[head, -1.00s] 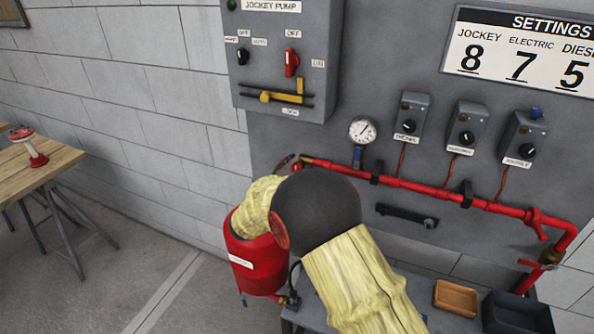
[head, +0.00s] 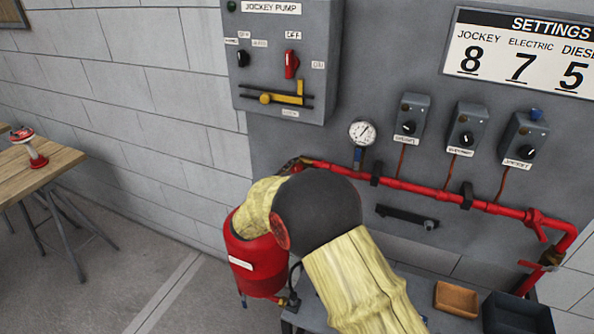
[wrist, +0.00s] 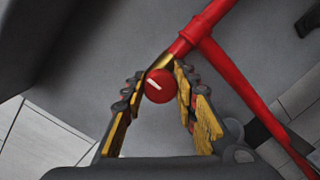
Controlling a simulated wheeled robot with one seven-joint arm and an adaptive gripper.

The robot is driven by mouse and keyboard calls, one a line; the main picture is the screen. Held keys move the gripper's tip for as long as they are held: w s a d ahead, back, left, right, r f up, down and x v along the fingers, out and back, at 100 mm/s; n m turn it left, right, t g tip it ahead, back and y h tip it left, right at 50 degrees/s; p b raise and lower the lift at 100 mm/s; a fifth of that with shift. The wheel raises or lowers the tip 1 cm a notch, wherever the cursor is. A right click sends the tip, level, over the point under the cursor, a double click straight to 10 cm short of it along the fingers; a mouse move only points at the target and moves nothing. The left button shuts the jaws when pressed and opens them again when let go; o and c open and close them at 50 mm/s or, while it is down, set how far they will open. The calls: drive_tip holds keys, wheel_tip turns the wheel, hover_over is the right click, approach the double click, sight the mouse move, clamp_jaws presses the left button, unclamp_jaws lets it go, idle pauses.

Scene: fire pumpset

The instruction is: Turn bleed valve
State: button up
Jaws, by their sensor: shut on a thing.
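The bleed valve's round red knob (wrist: 158,86) with a white mark shows in the wrist view. It sits by a brass piece at the end of a red pipe (wrist: 232,70). My gripper (wrist: 160,80), with worn black and yellow fingers, is shut on the knob, one finger on each side. The white mark slants down to the right. In the head view my gripper (head: 293,165) shows only as a small part at the pipe's left end. My arm hides most of the gripper, and the knob is hard to make out there.
The red pipe (head: 420,190) runs right along the grey panel, below a pressure gauge (head: 362,132) and three switch boxes (head: 465,128). A red tank (head: 255,262) stands below my arm. Brown (head: 456,299) and dark (head: 517,314) trays lie at lower right.

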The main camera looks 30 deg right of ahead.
drive_tip(key=shift+c, duration=0.8)
drive_tip(key=shift+n, duration=0.3)
drive_tip(key=n+p, duration=0.3)
drive_tip(key=shift+r, duration=0.15)
drive_tip(key=n+t+p, duration=0.1)
drive_tip(key=n+p, duration=0.2)
drive_tip(key=n, duration=0.2)
drive_tip(key=n+p, duration=0.4)
drive_tip(key=n, duration=0.1)
drive_tip(key=shift+w+n+t+p, duration=0.1)
drive_tip(key=shift+n+t+p, duration=0.4)
drive_tip(key=shift+n+p, duration=1.35)
drive_tip(key=shift+a+n+b, duration=0.1)
drive_tip(key=shift+n+b, duration=0.2)
drive_tip(key=shift+n, duration=0.25)
drive_tip(key=o, duration=1.1)
